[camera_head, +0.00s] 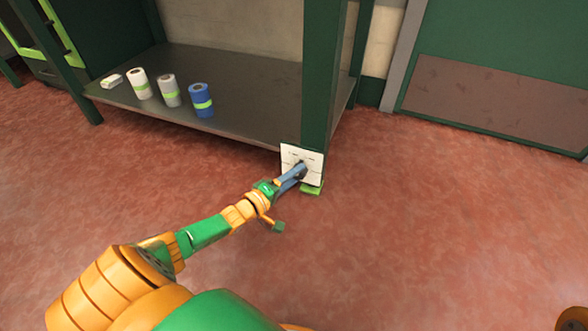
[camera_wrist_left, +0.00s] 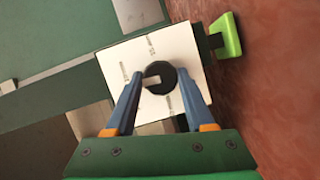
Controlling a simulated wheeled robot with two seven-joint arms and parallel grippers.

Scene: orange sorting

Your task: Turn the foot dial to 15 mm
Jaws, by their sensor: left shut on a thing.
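The foot dial is a dark round knob (camera_wrist_left: 160,80) with a pale pointer bar, set on a white plate (camera_head: 290,152) with small scale marks. The plate is fixed low on the green table leg (camera_head: 322,80), and it also fills the middle of the left wrist view (camera_wrist_left: 190,42). The fingers hide part of the dial in the head view. My right gripper is not in view.
A bright green foot (camera_head: 311,190) sits under the leg and shows in the left wrist view (camera_wrist_left: 228,36). The lower shelf (camera_head: 240,85) holds white, grey and blue rolls (camera_head: 201,101) and a small white block (camera_head: 111,81). The red floor (camera_head: 420,220) in front is clear.

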